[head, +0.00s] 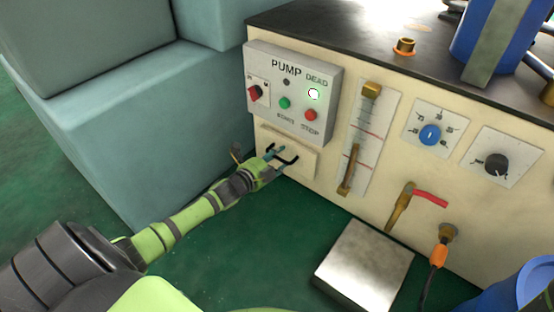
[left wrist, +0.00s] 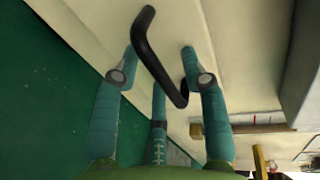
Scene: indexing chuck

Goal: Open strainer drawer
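The strainer drawer (head: 304,164) is a cream front panel low on the machine, below the pump control box. It looks closed, nearly flush with the machine face. Its black bar handle (head: 287,162) also shows in the left wrist view (left wrist: 158,62). My left gripper (head: 277,156) is at the handle with its teal fingers apart. In the left wrist view, the fingers (left wrist: 160,65) stand on either side of the handle, which runs slantwise between them. I cannot tell whether any finger touches it. My right gripper is not in view.
The pump control box (head: 293,92) juts out just above the drawer. Teal blocks (head: 150,110) stand close on the left. A sight gauge (head: 362,135), a brass lever (head: 401,206) and a metal box (head: 365,266) are to the right. Green floor lies in front.

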